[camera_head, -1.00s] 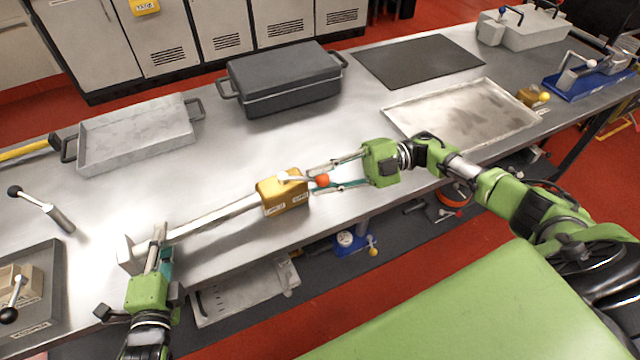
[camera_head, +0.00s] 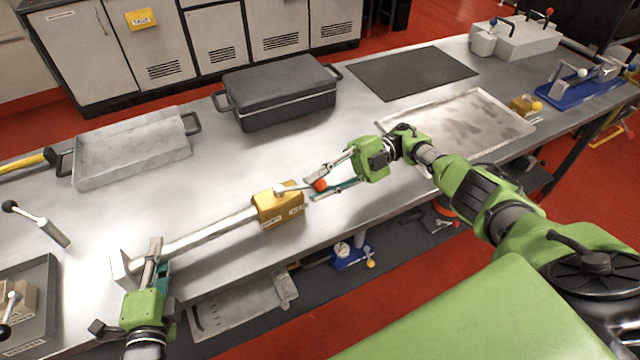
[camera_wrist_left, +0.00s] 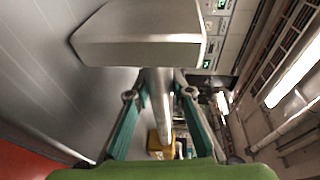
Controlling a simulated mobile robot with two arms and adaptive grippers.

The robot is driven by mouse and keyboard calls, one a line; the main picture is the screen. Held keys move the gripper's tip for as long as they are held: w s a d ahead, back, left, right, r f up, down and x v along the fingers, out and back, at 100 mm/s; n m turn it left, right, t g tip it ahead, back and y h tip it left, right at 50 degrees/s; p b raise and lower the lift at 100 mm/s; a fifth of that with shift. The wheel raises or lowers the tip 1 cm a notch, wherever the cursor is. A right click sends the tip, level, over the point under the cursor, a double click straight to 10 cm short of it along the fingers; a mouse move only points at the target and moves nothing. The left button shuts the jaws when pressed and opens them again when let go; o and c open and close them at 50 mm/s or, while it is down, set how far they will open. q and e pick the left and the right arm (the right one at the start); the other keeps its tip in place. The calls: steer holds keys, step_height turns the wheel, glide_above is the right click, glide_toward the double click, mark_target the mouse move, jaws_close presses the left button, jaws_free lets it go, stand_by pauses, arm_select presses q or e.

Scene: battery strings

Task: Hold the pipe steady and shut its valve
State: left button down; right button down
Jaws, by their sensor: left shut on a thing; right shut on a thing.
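The pale pipe (camera_head: 208,231) lies slanting over the front of the workbench, with a light end block (camera_head: 122,269) at its left and a yellow valve body (camera_head: 277,207) at its right. My left gripper (camera_head: 154,255) is shut on the pipe near the end block. In the left wrist view the pipe (camera_wrist_left: 158,105) runs between the fingers, with the end block (camera_wrist_left: 140,50) close in front. The valve's lever (camera_head: 292,189) points right and ends in a red knob (camera_head: 320,185). My right gripper (camera_head: 318,186) is shut on that knob, its fingers on either side.
A grey tray (camera_head: 130,152), a dark lidded box (camera_head: 280,95), a black mat (camera_head: 412,72) and a worn metal tray (camera_head: 458,122) stand behind on the workbench (camera_head: 225,165). A dark panel with a lever (camera_head: 30,300) is at the front left. Bench surface is clear behind the pipe.

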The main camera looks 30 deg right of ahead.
arm_select(q)
steer(key=shift+s+a+f, duration=0.1)
steer(key=shift+s+f, duration=0.05)
steer(key=shift+f, duration=0.45)
arm_select(e)
steer(key=c, duration=1.8)
jaws_free()
steer(key=shift+r, duration=0.1)
step_height(320, 180, up, 10)
arm_select(q)
steer(key=c, duration=2)
jaws_free()
steer(key=shift+o, duration=1.4)
steer(key=shift+r, duration=0.1)
arm_select(e)
steer(key=shift+s, duration=0.1)
